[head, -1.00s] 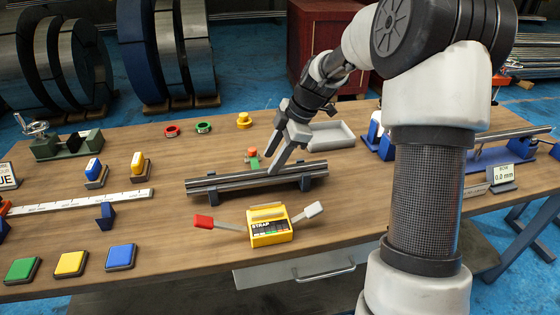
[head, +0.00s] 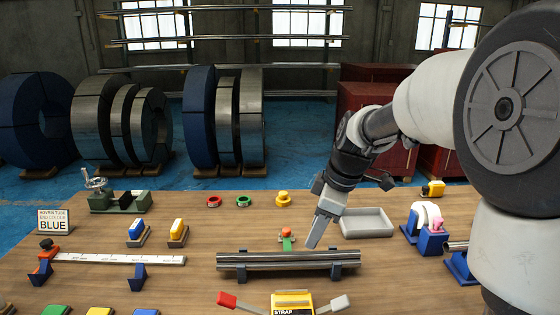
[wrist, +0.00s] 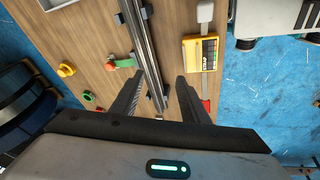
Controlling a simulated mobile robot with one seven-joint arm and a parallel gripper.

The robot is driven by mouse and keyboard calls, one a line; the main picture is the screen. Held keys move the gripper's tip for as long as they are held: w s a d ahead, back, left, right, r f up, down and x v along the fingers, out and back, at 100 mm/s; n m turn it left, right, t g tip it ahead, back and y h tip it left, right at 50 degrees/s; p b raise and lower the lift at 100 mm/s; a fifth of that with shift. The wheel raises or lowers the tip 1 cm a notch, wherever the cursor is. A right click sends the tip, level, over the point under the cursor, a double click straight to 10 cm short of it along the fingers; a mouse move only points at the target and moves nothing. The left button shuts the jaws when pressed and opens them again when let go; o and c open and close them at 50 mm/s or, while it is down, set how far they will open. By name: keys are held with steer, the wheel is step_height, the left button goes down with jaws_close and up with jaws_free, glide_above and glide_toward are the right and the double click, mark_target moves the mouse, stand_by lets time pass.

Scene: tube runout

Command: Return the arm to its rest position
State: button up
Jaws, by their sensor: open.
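My gripper (head: 325,232) hangs above the workbench, in front of the grey tray. In the wrist view its two fingers (wrist: 158,95) are spread apart with nothing held between them. The yellow strap tool (head: 292,300) with red and white handles sits in front of the tubes, partly cut off at the bottom of the head view.
A grey tray (head: 366,223) is behind the gripper. A red-and-green piece (head: 287,238) stands just behind the tubes. A white ruler strip (head: 120,259), blue and yellow blocks and a vise (head: 120,200) are at the left. Steel coils stand on the floor behind.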

steer(key=s+d+r+m+t+h, duration=0.1)
steer(key=s+d+r+m+t, duration=0.15)
steer(key=s+m, duration=0.7)
steer(key=s+d+r+m+t+h, duration=0.1)
steer(key=s+r+m, duration=0.3)
steer(key=s, duration=1)
step_height(320, 180, up, 14)
steer(key=p, duration=1.5)
steer(key=shift+w+r+p, duration=0.15)
steer(key=shift+w+p, duration=0.1)
steer(key=shift+p, duration=0.05)
